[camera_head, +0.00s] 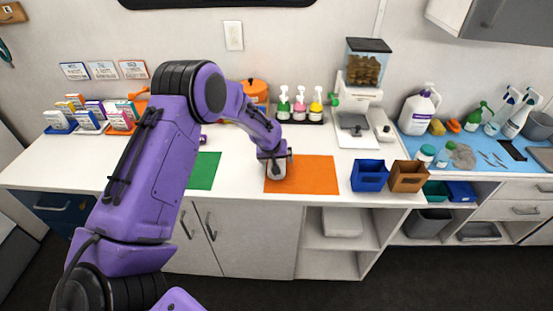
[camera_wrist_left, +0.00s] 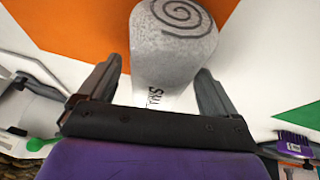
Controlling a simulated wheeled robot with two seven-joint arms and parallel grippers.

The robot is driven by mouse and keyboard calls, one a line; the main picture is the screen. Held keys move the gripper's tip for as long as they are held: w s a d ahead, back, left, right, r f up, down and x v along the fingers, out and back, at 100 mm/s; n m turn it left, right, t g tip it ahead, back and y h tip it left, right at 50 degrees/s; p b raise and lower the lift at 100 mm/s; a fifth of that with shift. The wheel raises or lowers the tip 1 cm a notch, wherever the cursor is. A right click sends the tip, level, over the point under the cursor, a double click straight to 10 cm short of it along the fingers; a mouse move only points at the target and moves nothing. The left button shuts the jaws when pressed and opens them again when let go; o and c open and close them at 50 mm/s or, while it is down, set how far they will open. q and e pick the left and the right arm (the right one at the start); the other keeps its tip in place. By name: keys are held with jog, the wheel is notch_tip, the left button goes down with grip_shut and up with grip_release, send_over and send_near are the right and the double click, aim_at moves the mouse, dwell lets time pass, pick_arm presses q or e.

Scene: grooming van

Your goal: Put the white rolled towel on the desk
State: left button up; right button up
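The white rolled towel (camera_head: 276,170) is upright at the left end of the orange mat (camera_head: 312,174) on the white desk (camera_head: 232,170). In the left wrist view the towel (camera_wrist_left: 176,45) looks grey and speckled, with a dark spiral on its end. My left gripper (camera_head: 275,156) is low over the mat, with its fingers around the towel. In the left wrist view the gripper (camera_wrist_left: 160,75) is open, one finger on each side of the towel, with a gap showing on the left. The towel's base is partly hidden. My right gripper is not in view.
A green mat (camera_head: 203,171) lies to the left. Pump bottles (camera_head: 300,106) stand behind, and a dispenser with a scale (camera_head: 357,125) stands behind right. Blue (camera_head: 369,176) and brown (camera_head: 408,177) bins sit right of the orange mat. Bare desk shows between the mats.

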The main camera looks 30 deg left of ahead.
pick_arm(q)
jog(key=shift+r, duration=0.25)
jog(key=a+b+v, duration=0.1)
jog(key=b+v, duration=0.1)
jog(key=v, duration=0.9)
jog(key=shift+s+d+r, duration=0.2)
jog(key=shift+d+r, duration=0.15)
jog(key=shift+d, duration=0.15)
